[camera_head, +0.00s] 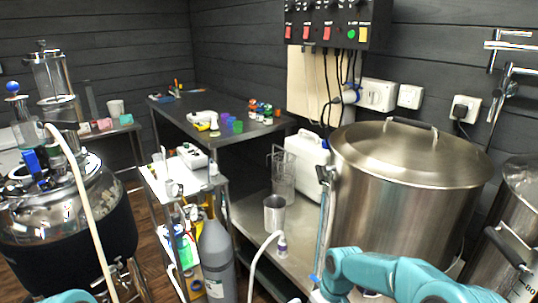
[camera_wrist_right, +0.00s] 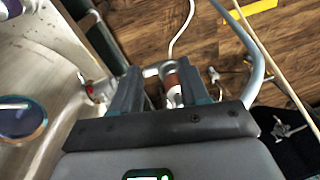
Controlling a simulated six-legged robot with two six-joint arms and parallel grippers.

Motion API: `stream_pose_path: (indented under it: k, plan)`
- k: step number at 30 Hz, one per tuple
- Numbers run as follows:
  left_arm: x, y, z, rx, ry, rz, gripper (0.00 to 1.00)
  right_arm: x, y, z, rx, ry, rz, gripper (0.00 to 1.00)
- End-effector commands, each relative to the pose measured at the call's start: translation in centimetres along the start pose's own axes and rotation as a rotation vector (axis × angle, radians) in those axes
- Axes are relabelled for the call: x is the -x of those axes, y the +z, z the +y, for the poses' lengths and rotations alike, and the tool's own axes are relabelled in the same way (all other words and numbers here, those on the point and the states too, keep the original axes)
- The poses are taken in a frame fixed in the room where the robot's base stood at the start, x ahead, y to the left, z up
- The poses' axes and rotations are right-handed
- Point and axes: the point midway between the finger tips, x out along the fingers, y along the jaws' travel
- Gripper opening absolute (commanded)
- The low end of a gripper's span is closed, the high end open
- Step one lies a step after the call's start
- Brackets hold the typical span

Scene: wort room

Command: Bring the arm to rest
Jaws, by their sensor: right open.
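My right arm (camera_head: 400,278), teal, reaches in at the bottom right of the head view, in front of the large steel kettle. Its gripper is not clearly seen there. In the right wrist view my right gripper (camera_wrist_right: 160,88) is open, its two dark fingers apart. A white and copper-coloured fitting (camera_wrist_right: 172,82) shows between and beyond the fingers; I cannot tell its distance. I see no object held. Only a small teal piece of my left arm (camera_head: 68,297) shows at the bottom left edge of the head view; my left gripper is out of view.
The lidded steel kettle (camera_head: 408,185) stands close at right. A steel cup (camera_head: 274,213) and a white jug (camera_head: 306,160) stand on the steel bench. A grey gas cylinder (camera_head: 217,258) and a cart (camera_head: 160,188) stand left of it. Hoses hang over the wooden floor (camera_wrist_right: 240,60).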

Motion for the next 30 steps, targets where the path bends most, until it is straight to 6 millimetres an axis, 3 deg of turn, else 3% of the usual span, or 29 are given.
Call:
stream_pose_path:
  k: [5,9,12,16,21,30]
  plan:
    - [2.2,0.1,0.8,0.0,0.0,0.0,0.0,-4.9,4.7,-3.1,-0.136,-0.091,0.026,0.45]
    - [4.3,0.1,1.5,0.0,0.0,0.0,0.0,-8.3,11.3,-7.2,-0.336,-0.165,0.054,0.45]
    - [5.4,0.1,1.9,0.0,0.0,0.0,0.0,-9.1,16.1,-9.9,-0.486,-0.188,0.069,0.45]
    - [6.2,0.1,2.2,0.0,0.0,0.0,0.0,-8.8,20.7,-12.4,-0.622,-0.192,0.078,0.45]
    - [6.5,0.1,2.3,0.0,0.0,0.0,0.0,-8.4,22.9,-13.4,-0.694,-0.184,0.085,0.45]
    - [6.4,0.1,2.3,0.0,0.0,0.0,0.0,-8.5,23.0,-13.4,-0.695,-0.183,0.087,0.45]
